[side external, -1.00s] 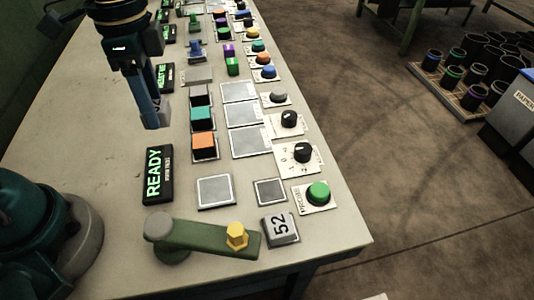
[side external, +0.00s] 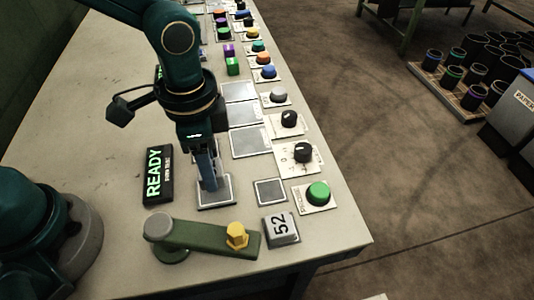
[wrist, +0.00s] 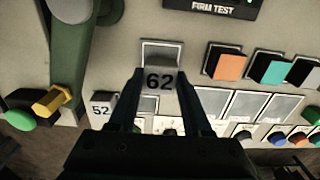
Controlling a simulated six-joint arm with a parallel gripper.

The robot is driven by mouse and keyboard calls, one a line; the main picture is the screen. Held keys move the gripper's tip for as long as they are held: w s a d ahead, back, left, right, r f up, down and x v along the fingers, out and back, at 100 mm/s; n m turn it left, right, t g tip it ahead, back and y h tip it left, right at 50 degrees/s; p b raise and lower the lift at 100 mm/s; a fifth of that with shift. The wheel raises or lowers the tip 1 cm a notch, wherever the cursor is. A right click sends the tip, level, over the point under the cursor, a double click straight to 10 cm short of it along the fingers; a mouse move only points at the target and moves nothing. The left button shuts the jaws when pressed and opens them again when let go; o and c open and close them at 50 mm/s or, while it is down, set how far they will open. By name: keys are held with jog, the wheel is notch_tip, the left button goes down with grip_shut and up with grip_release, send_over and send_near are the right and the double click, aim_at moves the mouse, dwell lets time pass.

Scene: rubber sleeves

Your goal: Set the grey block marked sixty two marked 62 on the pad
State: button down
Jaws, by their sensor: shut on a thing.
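The pad's far part (wrist: 161,47) shows just beyond the block in the wrist view. I cannot tell whether the block touches the pad or hangs just above it.
A grey block marked 52 (side external: 281,229) lies near the front edge. A smaller pad (side external: 270,191) and a green button (side external: 318,193) are to the right. A green lever with a yellow knob (side external: 237,235) lies in front. The READY display (side external: 158,173) stands at left.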

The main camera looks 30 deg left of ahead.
jog(key=shift+f, duration=1.5)
jog(key=shift+f, duration=0.15)
jog(key=shift+c, duration=1.7)
grip_release()
